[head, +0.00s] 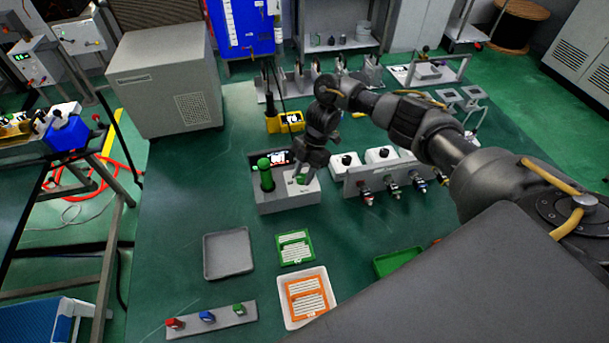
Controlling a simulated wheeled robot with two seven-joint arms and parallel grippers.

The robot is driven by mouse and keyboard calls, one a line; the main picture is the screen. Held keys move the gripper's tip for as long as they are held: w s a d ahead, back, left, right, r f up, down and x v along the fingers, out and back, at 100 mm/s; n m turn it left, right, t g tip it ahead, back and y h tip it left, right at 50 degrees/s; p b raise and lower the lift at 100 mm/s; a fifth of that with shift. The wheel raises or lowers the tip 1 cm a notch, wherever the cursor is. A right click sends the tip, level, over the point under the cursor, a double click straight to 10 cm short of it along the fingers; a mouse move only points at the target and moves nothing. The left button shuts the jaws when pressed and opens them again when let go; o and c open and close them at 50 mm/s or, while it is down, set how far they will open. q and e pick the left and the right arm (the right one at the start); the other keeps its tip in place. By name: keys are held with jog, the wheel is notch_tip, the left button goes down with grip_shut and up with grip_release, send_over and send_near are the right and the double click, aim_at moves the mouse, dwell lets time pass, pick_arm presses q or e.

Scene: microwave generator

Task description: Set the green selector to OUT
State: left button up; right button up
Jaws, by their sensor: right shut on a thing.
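The microwave generator is a light grey box (285,203) on the green bench, with a dark display panel at its back edge. A green selector knob (301,180) sits on its top at the right. My right gripper (307,173) points down over the box and is shut on the green selector. The fingers partly hide the knob, and its pointer and the OUT marking are too small to read. A taller green cylinder (266,175) stands on the left of the same box. My left gripper is not in view.
A grey panel with red, dark and blue connectors (392,178) stands close to the right of the box. In front lie a grey tray (228,253), a green card (294,247) and a white tray (287,315) with an orange card. A yellow device (290,121) is behind.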

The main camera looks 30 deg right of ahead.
jog(key=shift+n, duration=0.3)
jog(key=o, duration=1)
jog(key=v, duration=1)
jog(key=shift+w+r, duration=0.15)
jog(key=shift+r, duration=0.2)
jog(key=shift+d, duration=0.1)
